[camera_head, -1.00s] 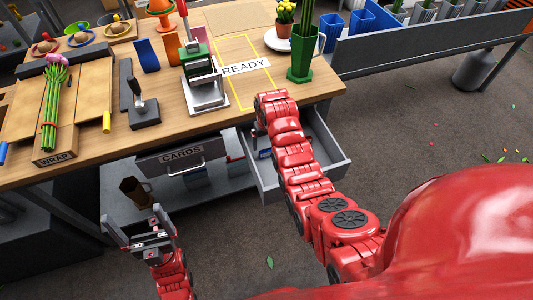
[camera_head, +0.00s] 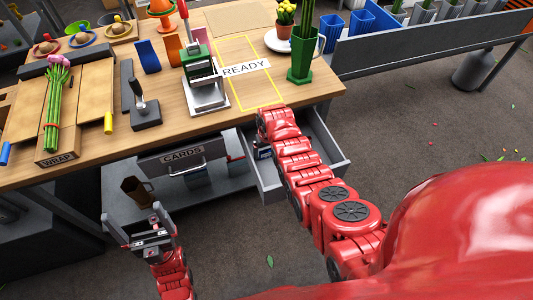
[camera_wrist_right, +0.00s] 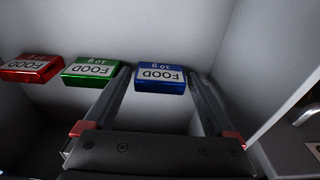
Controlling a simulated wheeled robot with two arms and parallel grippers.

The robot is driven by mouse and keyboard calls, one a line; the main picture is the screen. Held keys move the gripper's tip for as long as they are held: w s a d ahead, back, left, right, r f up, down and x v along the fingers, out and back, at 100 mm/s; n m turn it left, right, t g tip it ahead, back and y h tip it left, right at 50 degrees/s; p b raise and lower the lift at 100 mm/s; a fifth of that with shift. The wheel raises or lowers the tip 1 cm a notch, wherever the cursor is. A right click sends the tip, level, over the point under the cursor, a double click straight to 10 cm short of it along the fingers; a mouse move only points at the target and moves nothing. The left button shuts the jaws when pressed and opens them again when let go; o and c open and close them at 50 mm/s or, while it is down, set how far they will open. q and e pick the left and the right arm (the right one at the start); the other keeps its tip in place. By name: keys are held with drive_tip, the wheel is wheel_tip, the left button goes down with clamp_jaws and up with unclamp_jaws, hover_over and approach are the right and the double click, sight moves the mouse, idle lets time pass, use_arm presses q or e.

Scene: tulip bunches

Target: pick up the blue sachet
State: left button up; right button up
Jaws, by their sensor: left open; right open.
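The blue sachet (camera_wrist_right: 160,78) lies in the open drawer, labelled "FOOD" and "10 g", seen upside down in the right wrist view. My right gripper (camera_wrist_right: 160,110) is open above it, and the sachet shows between its two fingers, near the tips. I cannot tell how far above it the fingers are. A green sachet (camera_wrist_right: 92,71) and a red sachet (camera_wrist_right: 31,68) lie to the left of it. In the head view my right arm hides most of the drawer's inside. My left gripper (camera_head: 140,222) is open and empty, in front of the bench at the lower left.
The open drawer (camera_head: 337,150) juts out under the bench's right end; its walls stand close around my right gripper. The closed "CARDS" drawer (camera_head: 183,157) is to its left. The bench top holds a stamp press (camera_head: 203,80), a tulip bunch (camera_head: 55,110) and a green vase (camera_head: 301,60).

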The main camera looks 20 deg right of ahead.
drive_tip(key=c, duration=1.1)
drive_tip(key=shift+r, duration=0.15)
